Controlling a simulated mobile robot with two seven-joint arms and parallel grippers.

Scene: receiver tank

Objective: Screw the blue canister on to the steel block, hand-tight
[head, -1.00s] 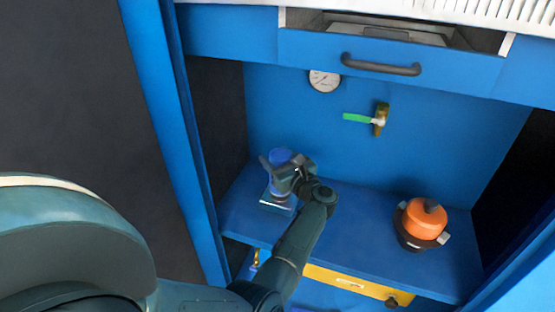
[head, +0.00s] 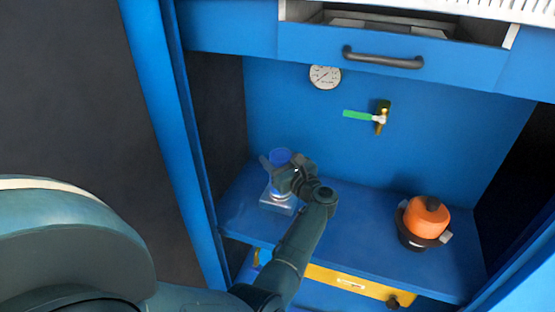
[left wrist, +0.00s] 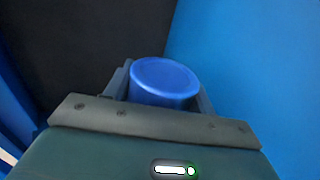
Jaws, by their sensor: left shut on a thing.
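The blue canister (head: 279,156) stands about upright at the left of the blue shelf, over the steel block (head: 277,205). My left gripper (head: 280,175) is shut on the canister from the right side. In the left wrist view the canister's round blue top (left wrist: 164,78) shows between the fingers. The gripper hides most of the canister's lower part, so I cannot tell how it meets the block. The block's pale front part shows below the gripper. My right gripper is not in view.
An orange-topped pot-like thing (head: 427,217) stands at the right of the shelf (head: 350,225). A gauge (head: 325,77) and a green-handled valve (head: 372,116) are on the back wall. An open drawer (head: 385,58) is above, a yellow drawer (head: 350,283) below. The shelf's middle is clear.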

